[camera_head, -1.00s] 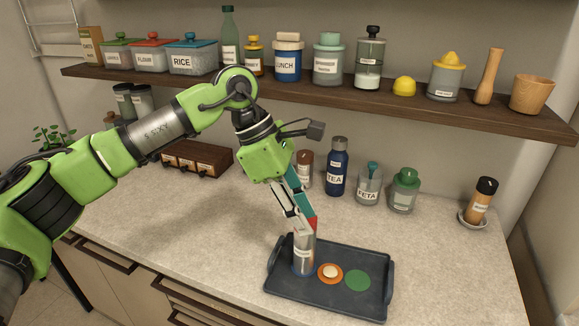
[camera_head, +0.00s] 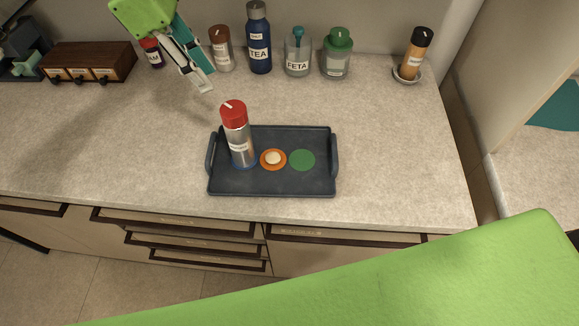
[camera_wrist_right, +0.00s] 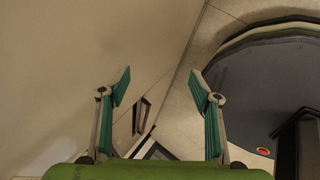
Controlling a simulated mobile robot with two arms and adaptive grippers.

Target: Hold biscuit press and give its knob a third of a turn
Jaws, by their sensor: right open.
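The biscuit press (camera_head: 239,146) stands upright at the left end of a dark tray on the counter. It is a metal cylinder with a label, a blue base and a red knob (camera_head: 234,114) with a white mark on top. My left gripper (camera_head: 210,82) is behind the press and to its left, above the counter, apart from it and empty. Its two fingers look spread, with a teal pad showing. My right gripper (camera_wrist_right: 158,90) shows in the right wrist view, open with nothing between its fingers. The press is not visible in that view.
The tray (camera_head: 270,186) also holds an orange disc with a pale centre (camera_head: 273,159) and a green disc (camera_head: 302,160). A TEA bottle (camera_head: 259,40), FETA jar (camera_head: 297,55) and other containers line the wall. My green arm crosses the lower right.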

